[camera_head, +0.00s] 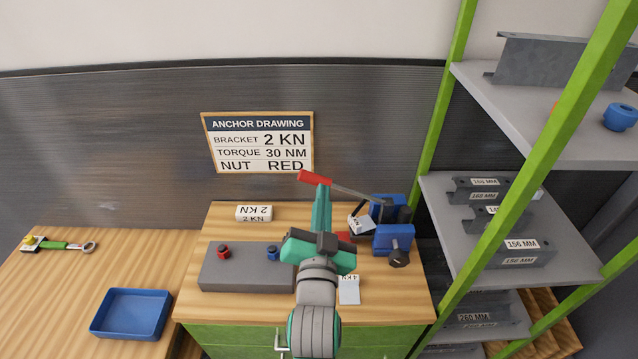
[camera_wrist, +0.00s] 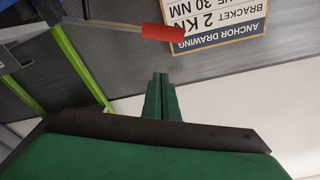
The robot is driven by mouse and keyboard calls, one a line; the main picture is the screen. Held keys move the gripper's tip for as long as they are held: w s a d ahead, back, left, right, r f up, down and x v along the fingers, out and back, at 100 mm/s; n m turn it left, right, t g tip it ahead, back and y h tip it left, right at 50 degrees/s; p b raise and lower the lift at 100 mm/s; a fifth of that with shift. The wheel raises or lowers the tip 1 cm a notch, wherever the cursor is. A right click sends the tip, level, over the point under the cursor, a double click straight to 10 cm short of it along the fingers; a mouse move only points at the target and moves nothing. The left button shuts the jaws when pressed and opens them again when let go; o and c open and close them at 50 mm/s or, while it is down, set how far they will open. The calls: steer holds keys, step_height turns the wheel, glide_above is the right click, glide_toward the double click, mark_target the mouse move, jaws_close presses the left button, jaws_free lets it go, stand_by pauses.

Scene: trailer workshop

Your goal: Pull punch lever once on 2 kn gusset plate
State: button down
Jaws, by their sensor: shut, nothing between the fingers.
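The punch (camera_head: 393,239) is a blue machine at the right of the wooden bench. Its grey lever (camera_head: 358,194) slopes up leftward to a red handle (camera_head: 314,178); the handle also shows in the wrist view (camera_wrist: 163,32). My gripper (camera_head: 322,188) is shut and empty, fingertips close to the handle; a gap shows between them in the wrist view (camera_wrist: 160,78). A white block labelled 2 KN (camera_head: 254,214) lies at the bench's back left. A white-labelled piece (camera_head: 361,225) sits tilted by the punch; its label is unreadable. My arm hides part of the bench.
A grey block (camera_head: 240,275) with a red and a blue nut sits front left. Another labelled plate (camera_head: 349,290) lies near the front. A drawing sign (camera_head: 258,143) reads bracket 2 KN. A blue tray (camera_head: 131,314) is far left. A green-posted shelf (camera_head: 510,225) stands right.

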steer(key=r, duration=0.1)
glide_above(318, 179)
steer(key=d, duration=0.2)
steer(key=a+f, duration=0.1)
steer(key=s+a+f, duration=0.1)
steer(key=shift+s+a+f, duration=0.1)
steer(key=shift+s+f, duration=0.05)
steer(key=shift+f, duration=0.2)
steer(key=shift+s+f, duration=0.1)
steer(key=shift+f, duration=0.2)
